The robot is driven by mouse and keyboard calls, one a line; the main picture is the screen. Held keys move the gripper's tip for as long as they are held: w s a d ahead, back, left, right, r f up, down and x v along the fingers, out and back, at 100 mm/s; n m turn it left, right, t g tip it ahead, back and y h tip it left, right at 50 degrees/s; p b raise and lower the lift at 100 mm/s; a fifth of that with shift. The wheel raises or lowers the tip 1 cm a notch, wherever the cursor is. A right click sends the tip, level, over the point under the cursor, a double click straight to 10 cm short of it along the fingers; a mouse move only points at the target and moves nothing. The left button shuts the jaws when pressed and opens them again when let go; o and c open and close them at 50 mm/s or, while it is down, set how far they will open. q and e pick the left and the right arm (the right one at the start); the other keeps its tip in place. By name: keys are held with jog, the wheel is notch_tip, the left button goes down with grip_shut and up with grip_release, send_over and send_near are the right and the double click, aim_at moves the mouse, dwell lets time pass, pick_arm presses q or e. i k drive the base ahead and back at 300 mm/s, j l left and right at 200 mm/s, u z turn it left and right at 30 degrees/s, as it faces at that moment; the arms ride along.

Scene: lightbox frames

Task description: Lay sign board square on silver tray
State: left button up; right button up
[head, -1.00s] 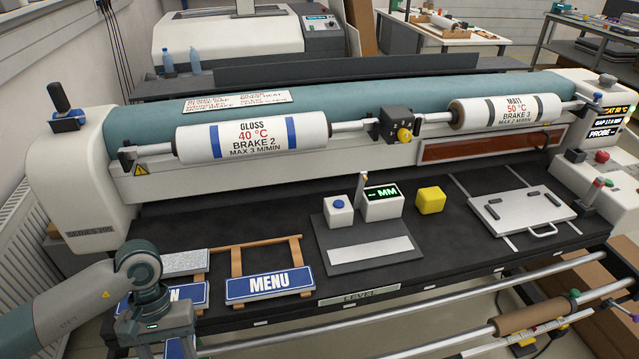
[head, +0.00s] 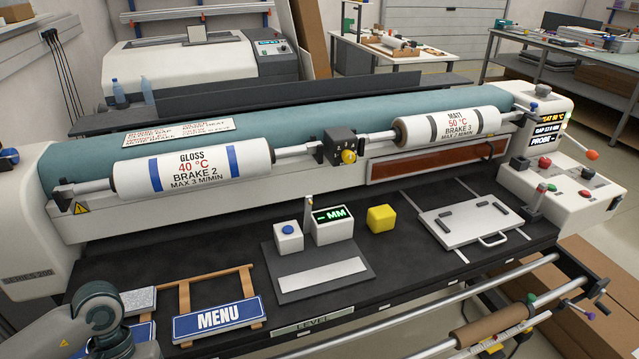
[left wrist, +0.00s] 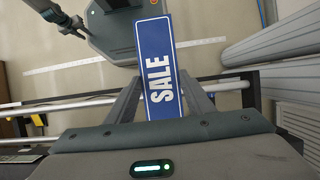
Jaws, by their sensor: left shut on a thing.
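A blue sign board with white letters SALE (left wrist: 158,62) is held between the fingers of my left gripper (left wrist: 160,98) in the left wrist view. The gripper is shut on it, and the board sticks out lengthwise past the fingertips, with floor and rails behind it. In the head view only part of my left arm shows at the lower left; its fingers and the board are out of that picture. The silver tray (head: 482,228), a flat plate with a front handle and dark pads, lies on the right of the black bench, far from my arm. My right gripper is not in view.
A blue MENU sign (head: 218,318) rests on a wooden rack (head: 184,290); another blue sign is partly hidden by my arm. A gauge stand (head: 300,285) and a yellow cube (head: 381,218) stand between rack and tray. Laminator rolls run behind; metal rails run in front.

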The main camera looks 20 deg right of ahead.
aim_at(474, 218)
jog(key=l, duration=1.05)
jog(key=k+l, duration=0.15)
jog(key=l, duration=2)
jog(key=k+l, duration=0.1)
jog(key=l, duration=0.95)
jog(key=u, duration=0.05)
